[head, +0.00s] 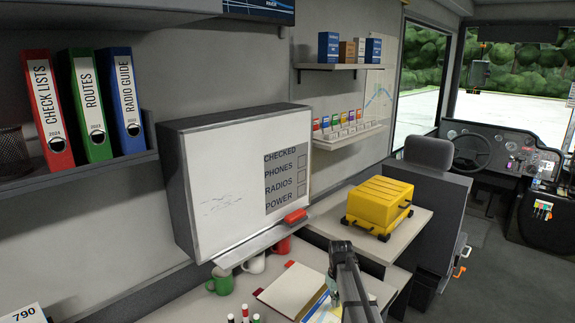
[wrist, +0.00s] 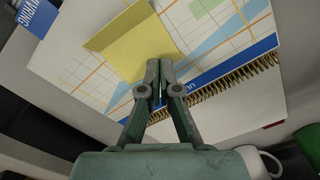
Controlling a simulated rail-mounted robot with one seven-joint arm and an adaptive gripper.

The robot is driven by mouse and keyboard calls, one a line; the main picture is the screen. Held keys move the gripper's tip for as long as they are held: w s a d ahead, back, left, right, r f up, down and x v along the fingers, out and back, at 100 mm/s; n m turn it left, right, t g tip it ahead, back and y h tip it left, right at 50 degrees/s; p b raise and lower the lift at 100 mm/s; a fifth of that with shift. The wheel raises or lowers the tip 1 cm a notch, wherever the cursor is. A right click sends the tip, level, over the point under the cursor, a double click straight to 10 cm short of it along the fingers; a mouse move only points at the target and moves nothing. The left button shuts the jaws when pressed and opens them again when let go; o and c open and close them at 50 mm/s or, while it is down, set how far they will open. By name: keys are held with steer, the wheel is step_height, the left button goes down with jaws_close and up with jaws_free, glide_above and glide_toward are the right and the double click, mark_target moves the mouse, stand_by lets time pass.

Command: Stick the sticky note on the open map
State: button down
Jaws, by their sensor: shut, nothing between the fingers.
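The yellow sticky note (wrist: 130,38) is in the upper middle of the wrist view, over the open map (wrist: 75,62), which has orange grid lines and blue patches. I cannot tell whether the note lies fully flat. My gripper (wrist: 159,78) is shut and empty, its fingertips at the note's lower edge; whether they touch it is unclear. In the head view only a small part of the map (head: 322,306) shows at the bottom, and my arm hides much of that area.
A spiral-bound edge (wrist: 235,80) runs beside the map. An open book (head: 290,288) lies on the desk, with a green mug (head: 221,281) and a white mug (head: 255,264) behind. A yellow case (head: 378,204) stands to the right. A whiteboard (head: 225,180) is behind the desk.

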steer(key=shift+f+b, duration=0.3)
steer(key=shift+f, duration=0.5)
stand_by(0.4)
stand_by(0.5)
steer(key=shift+r+p, duration=1.35)
steer(key=shift+r, duration=1.15)
steer(key=shift+w+d+r+p, duration=0.1)
steer(key=shift+d+r+p, duration=0.15)
steer(key=shift+r, duration=0.2)
steer(key=shift+d+r+p, duration=0.15)
steer(key=shift+r+p, duration=0.2)
steer(key=shift+r, duration=0.1)
steer(key=shift+w+d+f+n+b, duration=0.3)
steer(key=shift+f+n, duration=0.45)
steer(key=shift+n, duration=1.25)
steer(key=shift+w+d+f+n+b, duration=0.1)
steer(key=shift+w+f+n+b, duration=0.5)
steer(key=shift+n, duration=1.4)
steer(key=shift+d+f+n+b, duration=0.2)
steer(key=shift+f+n, duration=0.75)
steer(key=shift+n, duration=1.05)
steer(key=shift+f+b, duration=0.5)
steer(key=shift+f, duration=0.6)
